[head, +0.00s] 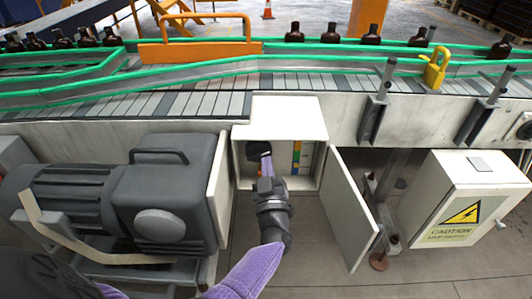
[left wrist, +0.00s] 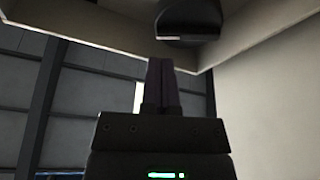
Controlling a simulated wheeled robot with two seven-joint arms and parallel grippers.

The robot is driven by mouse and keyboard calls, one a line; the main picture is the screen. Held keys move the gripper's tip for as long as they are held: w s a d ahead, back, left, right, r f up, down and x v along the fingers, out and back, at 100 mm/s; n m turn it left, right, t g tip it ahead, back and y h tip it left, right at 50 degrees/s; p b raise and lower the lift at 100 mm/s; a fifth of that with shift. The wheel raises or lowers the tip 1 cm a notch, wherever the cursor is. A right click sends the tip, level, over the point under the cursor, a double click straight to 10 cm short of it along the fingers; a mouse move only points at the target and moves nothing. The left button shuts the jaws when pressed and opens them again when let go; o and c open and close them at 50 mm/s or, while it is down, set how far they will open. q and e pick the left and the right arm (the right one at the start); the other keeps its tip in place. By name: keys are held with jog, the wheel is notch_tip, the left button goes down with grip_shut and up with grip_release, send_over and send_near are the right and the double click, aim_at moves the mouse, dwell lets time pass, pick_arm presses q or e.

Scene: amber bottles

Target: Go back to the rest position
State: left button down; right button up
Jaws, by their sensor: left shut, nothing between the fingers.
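My left gripper (head: 266,166) reaches into an open white box (head: 291,104) under the conveyor in the head view. Its fingers are shut with nothing between them; they also show in the left wrist view (left wrist: 161,82), pointing up the picture. A dark rounded part (head: 257,149) sits in the box just beyond the fingertips. A dark rounded part (left wrist: 188,20) also shows above the fingers in the left wrist view, with a visible gap to them. My right gripper is not in view.
The box's open door (head: 349,211) stands right of my left forearm. A grey motor (head: 160,195) is close on the left. A caution-marked cabinet (head: 462,198) stands at the right. Amber bottles (head: 371,34) stand on the conveyor (head: 215,103) above. Floor (head: 310,250) shows below the box.

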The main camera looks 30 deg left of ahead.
pick_arm(q)
jog(key=s+d+f+m+g+h, duration=0.2)
jog(key=s+d+f+m+h, duration=0.25)
jog(key=f, duration=0.35)
jog(key=s+d+f+m+g+h, duration=0.1)
jog(key=s+d+f+m+h, duration=0.25)
jog(key=s+f, duration=0.35)
jog(key=s+d+f+m+g+h, duration=0.25)
jog(key=s+f+h, duration=0.2)
jog(key=f, duration=0.45)
jog(key=s+a+f+m+g, duration=0.1)
jog(key=s+f+g, duration=0.2)
jog(key=s, duration=0.6)
jog(key=s+a+f+m+g, duration=0.1)
jog(key=s+f+g, duration=0.3)
jog(key=s, duration=0.5)
jog(key=s+a+f+m+g, duration=0.1)
jog(key=s+f+g, duration=0.3)
jog(key=s, duration=0.5)
jog(key=shift+s+m, duration=0.2)
jog(key=shift+m, duration=0.25)
jog(key=shift+w+h, duration=0.1)
jog(key=shift+h, duration=0.15)
jog(key=c, duration=1.3)
grip_release()
jog(key=shift+c, duration=0.2)
